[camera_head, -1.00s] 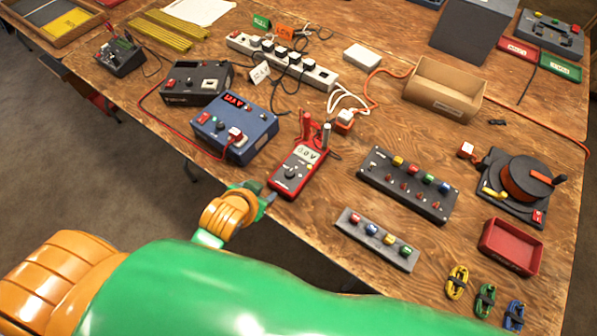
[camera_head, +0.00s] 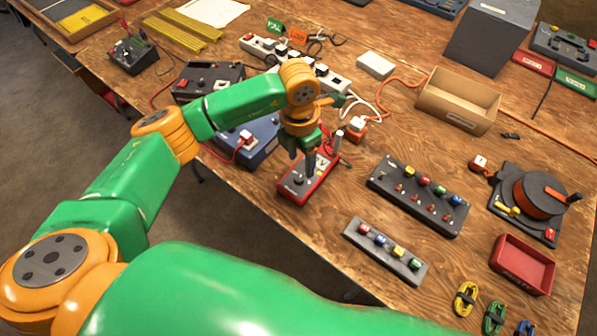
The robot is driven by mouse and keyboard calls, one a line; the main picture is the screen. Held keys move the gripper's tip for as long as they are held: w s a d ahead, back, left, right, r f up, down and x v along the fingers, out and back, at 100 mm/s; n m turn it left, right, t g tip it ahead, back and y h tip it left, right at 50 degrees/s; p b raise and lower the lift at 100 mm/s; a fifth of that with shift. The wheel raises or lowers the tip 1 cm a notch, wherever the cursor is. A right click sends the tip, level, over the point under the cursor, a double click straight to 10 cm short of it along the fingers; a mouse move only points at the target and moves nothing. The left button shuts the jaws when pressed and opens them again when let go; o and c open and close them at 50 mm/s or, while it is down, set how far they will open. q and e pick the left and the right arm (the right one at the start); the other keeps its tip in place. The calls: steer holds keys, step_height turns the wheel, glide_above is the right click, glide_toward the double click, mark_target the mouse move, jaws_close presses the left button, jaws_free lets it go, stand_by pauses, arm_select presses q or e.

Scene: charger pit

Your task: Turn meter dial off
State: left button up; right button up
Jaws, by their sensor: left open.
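The red meter (camera_head: 296,190) lies on the wooden table, with its dial (camera_head: 299,180) on the dark lower face. My left arm reaches in from the left, and my left gripper (camera_head: 312,167) points down over the upper part of the meter. It is open. It hides most of the meter's display, and I cannot tell whether the fingers touch the meter. The dial sits just below and left of the fingertips. My right gripper is not in view.
A blue power box (camera_head: 262,147) stands left of the meter, partly behind my arm. A black switch panel (camera_head: 418,195) and a grey strip of coloured knobs (camera_head: 385,251) lie to the right. A white power strip (camera_head: 334,83) and cables lie behind. An open cardboard box (camera_head: 457,103) stands farther right.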

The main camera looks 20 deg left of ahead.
mark_target(299, 178)
arm_select(q)
steer(key=f, duration=0.4)
steer(key=f+p, duration=0.1)
steer(key=f, duration=0.2)
steer(key=shift+a, duration=0.25)
steer(key=shift+r, duration=0.1)
jaws_close()
